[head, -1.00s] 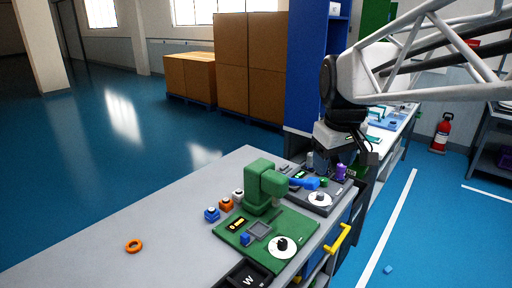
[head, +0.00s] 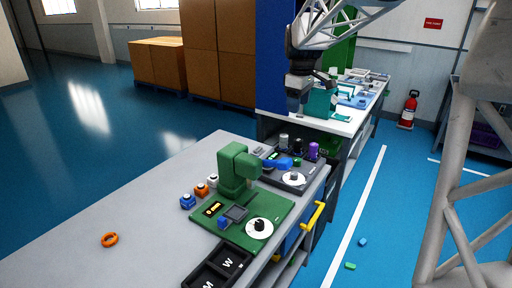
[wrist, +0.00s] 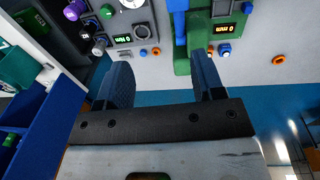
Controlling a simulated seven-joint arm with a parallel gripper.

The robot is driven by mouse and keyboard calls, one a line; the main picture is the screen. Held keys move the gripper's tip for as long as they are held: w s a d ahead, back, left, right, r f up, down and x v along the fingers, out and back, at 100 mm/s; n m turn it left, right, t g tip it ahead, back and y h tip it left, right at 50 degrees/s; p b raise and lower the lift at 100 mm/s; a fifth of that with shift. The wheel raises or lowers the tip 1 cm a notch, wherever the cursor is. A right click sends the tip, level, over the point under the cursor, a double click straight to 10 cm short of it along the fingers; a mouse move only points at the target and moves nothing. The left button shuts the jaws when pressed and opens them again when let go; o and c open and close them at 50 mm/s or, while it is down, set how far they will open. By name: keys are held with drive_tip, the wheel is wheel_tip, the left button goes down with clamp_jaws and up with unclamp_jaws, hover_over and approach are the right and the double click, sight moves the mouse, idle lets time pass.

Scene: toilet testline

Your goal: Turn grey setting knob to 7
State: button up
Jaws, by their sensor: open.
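The grey panel (head: 270,170) lies on the far end of the near bench. Its setting dial is a white disc with a dark knob (head: 293,177); its pointer setting is too small to read. My gripper (head: 298,108) hangs above and beyond this panel, apart from the knob. In the wrist view my gripper (wrist: 160,62) has its two dark fingers wide apart with nothing between them. The grey panel, with a lit display (wrist: 122,39), shows there at the upper left, beyond the fingers.
Black, white and purple cylinders (head: 313,151) stand behind the grey panel. An orange ring (head: 110,240) lies on clear bench. A blue cabinet (head: 275,60) stands behind.

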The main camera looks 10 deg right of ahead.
drive_tip(key=w+d+f+n, duration=0.1)
drive_tip(key=w+d+f, duration=0.1)
drive_tip(key=w, duration=0.3)
drive_tip(key=w+d+f+n, duration=0.1)
drive_tip(key=w+d+f, duration=0.15)
drive_tip(key=w, duration=0.25)
drive_tip(key=n, duration=0.1)
hover_over(294, 173)
drive_tip(key=shift+g, duration=0.3)
drive_tip(key=f, duration=2.5)
drive_tip(key=shift+s, duration=0.3)
drive_tip(key=shift+f, duration=0.1)
drive_tip(key=shift+w+f, duration=0.15)
drive_tip(key=shift+f, duration=3.7)
drive_tip(key=shift+c, duration=0.3)
